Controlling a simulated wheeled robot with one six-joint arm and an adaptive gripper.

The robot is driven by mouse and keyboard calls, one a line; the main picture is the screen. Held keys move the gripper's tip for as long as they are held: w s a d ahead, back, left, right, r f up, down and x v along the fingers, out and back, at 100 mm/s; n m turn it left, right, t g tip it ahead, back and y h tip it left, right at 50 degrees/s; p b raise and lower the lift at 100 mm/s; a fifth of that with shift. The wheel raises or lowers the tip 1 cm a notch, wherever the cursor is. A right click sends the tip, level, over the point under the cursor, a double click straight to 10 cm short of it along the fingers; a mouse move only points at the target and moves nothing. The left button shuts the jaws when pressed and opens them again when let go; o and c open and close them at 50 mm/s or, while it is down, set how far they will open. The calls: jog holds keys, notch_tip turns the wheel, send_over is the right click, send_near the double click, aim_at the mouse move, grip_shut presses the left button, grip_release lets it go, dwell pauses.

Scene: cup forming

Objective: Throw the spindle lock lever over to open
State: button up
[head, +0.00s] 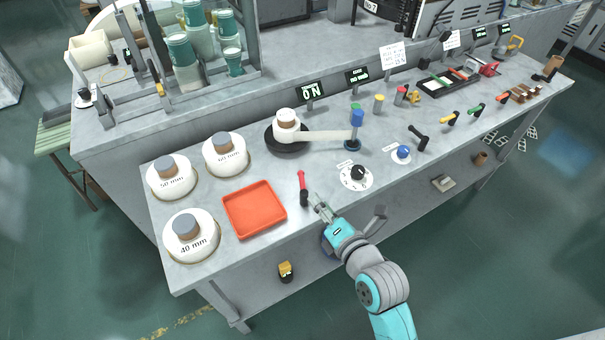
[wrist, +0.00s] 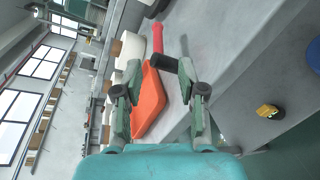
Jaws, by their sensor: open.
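A lever with a red handle and a black base (head: 302,187), which I take for the spindle lock lever, stands at the bench's front edge, right of the orange tray. In the head view its red handle points up and away from the front edge. My gripper (head: 320,204) is just right of the lever's black base, open and empty. In the wrist view the red handle (wrist: 158,38) and its black base lie beyond the open fingers (wrist: 158,82), apart from them. No label on the lever is readable.
The orange tray (head: 254,209) lies left of the lever. A black knob on a white dial (head: 357,174) is to the right. White rolls marked 40 mm (head: 190,245) and others stand at the left. A black lever (head: 419,138) and several coloured levers line the right side.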

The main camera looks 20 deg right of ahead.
aim_at(302, 177)
jog(key=shift+w+r+n, duration=0.1)
jog(key=shift+w+n, duration=0.2)
jog(key=shift+w, duration=0.2)
jog(key=x, duration=1)
jog(key=shift+w, duration=0.1)
grip_shut()
